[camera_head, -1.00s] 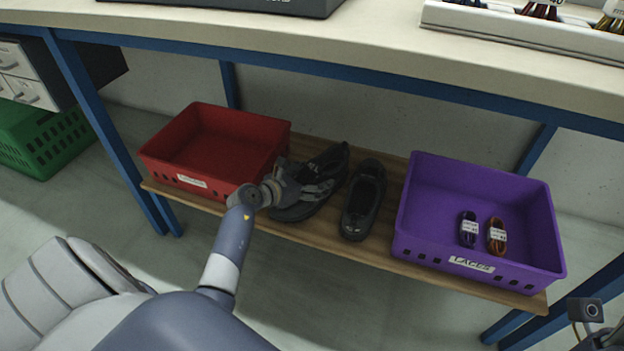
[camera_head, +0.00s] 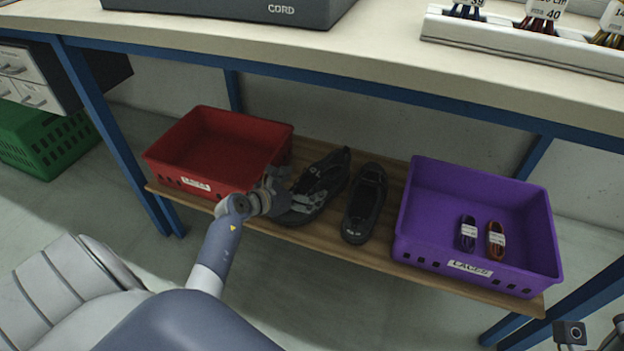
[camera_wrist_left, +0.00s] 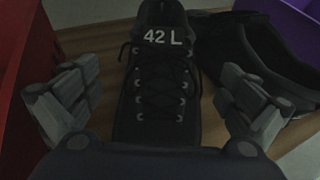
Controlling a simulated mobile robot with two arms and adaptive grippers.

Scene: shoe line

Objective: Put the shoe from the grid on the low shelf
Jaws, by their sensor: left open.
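A black laced shoe (camera_head: 322,185) lies on the wooden low shelf (camera_head: 320,236), beside the red bin. In the left wrist view this shoe (camera_wrist_left: 158,85) shows "42 L" on its tongue and its laces run between my fingers. A second dark shoe (camera_head: 364,203) lies just to its right, apart from it. My left gripper (camera_head: 278,190) is open at the near left end of the laced shoe. In the left wrist view its fingers (camera_wrist_left: 158,98) are spread on either side of the shoe, with visible gaps.
A red bin (camera_head: 180,181) stands left on the shelf, close to my left gripper. A purple laces bin (camera_head: 420,250) with two lace bundles stands right. The blue-framed worktop (camera_head: 380,50) overhangs the shelf. A green crate (camera_head: 45,150) is at far left.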

